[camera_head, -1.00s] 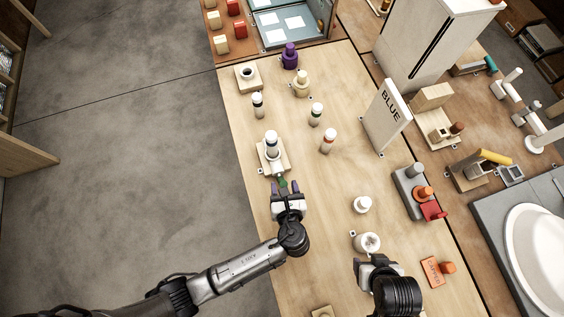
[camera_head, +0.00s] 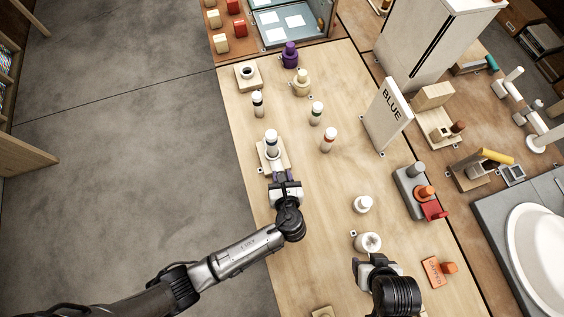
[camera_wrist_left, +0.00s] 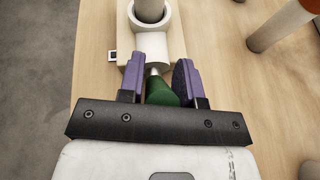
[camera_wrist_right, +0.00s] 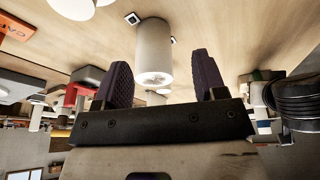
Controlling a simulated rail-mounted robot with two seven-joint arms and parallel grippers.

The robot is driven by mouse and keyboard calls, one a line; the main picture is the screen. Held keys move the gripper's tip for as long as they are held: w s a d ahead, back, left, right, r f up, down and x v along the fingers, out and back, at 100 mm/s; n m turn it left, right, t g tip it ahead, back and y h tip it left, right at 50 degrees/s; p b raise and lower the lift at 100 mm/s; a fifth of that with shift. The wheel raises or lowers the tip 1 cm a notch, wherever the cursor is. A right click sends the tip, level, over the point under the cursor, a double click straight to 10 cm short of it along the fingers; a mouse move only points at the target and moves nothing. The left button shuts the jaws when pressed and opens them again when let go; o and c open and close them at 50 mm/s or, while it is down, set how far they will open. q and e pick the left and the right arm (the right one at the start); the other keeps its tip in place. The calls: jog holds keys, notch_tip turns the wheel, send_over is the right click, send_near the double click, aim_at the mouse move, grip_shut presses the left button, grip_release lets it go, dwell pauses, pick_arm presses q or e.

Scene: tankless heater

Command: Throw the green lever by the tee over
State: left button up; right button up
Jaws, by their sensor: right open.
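The green lever (camera_wrist_left: 162,92) points toward my left gripper from a white valve body (camera_wrist_left: 168,45) on a small wooden base. In the left wrist view the lever lies between the purple fingers of my left gripper (camera_wrist_left: 160,78). The fingers are close on both sides, but I cannot tell whether they grip it. In the head view my left gripper (camera_head: 284,178) hides the lever. The valve's black-and-white-topped post (camera_head: 271,143) stands upright. My right gripper (camera_wrist_right: 160,82) is open, with a white cylinder (camera_wrist_right: 153,50) beyond and between its fingers.
Several banded posts, such as the red-banded one (camera_head: 328,140), stand right of the valve. A BLUE sign (camera_head: 386,118) stands farther right. White fittings (camera_head: 363,204) stand near my right gripper. The table's left edge is close to my left arm.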

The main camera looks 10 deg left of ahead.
pick_arm(q)
grip_shut()
jog(key=t, duration=0.1)
jog(key=s+t+y+b, duration=0.1)
jog(key=t, duration=0.1)
jog(key=shift+s+d+f, duration=0.1)
jog(key=shift+d+f, duration=0.2)
jog(key=shift+f, duration=0.1)
jog(key=shift+s+d+t+y, duration=0.1)
jog(key=shift+t+y, duration=0.3)
jog(key=shift+r, duration=0.1)
